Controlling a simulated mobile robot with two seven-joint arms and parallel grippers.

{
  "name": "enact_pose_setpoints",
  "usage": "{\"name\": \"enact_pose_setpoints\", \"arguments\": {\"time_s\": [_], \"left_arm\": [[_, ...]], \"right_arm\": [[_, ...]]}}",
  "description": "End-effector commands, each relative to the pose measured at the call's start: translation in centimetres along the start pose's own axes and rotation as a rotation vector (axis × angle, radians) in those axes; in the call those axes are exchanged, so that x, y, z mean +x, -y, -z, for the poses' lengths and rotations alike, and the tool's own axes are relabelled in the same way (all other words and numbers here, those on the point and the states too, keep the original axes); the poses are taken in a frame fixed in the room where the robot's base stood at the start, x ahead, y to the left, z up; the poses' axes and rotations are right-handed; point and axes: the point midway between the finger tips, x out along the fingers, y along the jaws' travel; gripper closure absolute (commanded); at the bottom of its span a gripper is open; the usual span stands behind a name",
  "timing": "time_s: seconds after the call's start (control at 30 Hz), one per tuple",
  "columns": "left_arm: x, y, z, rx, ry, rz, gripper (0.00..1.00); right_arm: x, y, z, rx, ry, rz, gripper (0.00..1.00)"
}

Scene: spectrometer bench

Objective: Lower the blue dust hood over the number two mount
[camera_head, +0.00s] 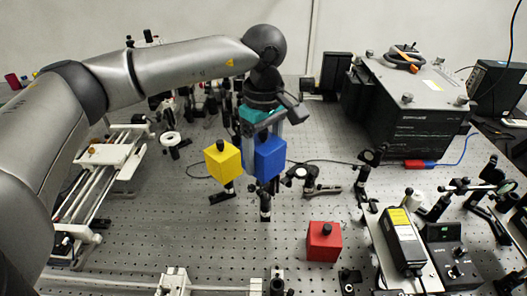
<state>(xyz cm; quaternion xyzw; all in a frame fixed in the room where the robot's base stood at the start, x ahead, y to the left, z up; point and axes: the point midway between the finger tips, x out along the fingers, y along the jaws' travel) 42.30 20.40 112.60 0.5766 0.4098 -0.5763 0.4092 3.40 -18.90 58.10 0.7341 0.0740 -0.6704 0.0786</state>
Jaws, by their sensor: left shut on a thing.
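My left gripper (264,137) reaches down from above, shut on the dark knob on top of the blue dust hood (270,158). The hood is a blue cube, upright and clear of the bench surface. A dark post mount (265,205) shows directly below it in the picture. No number is readable on the mounts. My right gripper is not in view.
A yellow hood (222,162) sits on a post close left of the blue one. A red hood (323,243) rests on the perforated bench (200,235) at front right. Posts and clamps (305,180) stand right of the blue hood. A black instrument box (412,115) stands at back right.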

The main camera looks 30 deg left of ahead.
Motion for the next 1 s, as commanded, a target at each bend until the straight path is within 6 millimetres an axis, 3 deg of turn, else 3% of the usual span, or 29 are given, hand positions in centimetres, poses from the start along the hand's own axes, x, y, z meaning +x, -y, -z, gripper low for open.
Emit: {"name": "enact_pose_setpoints", "arguments": {"time_s": [0.57,1.0], "left_arm": [[0.2,0.0,0.0,0.0,0.0,-0.001,0.77],[1.5,0.0,0.0,0.0,0.0,0.0,0.77]], "right_arm": [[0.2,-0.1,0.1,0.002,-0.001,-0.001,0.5],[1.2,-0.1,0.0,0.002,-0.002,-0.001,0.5]]}}
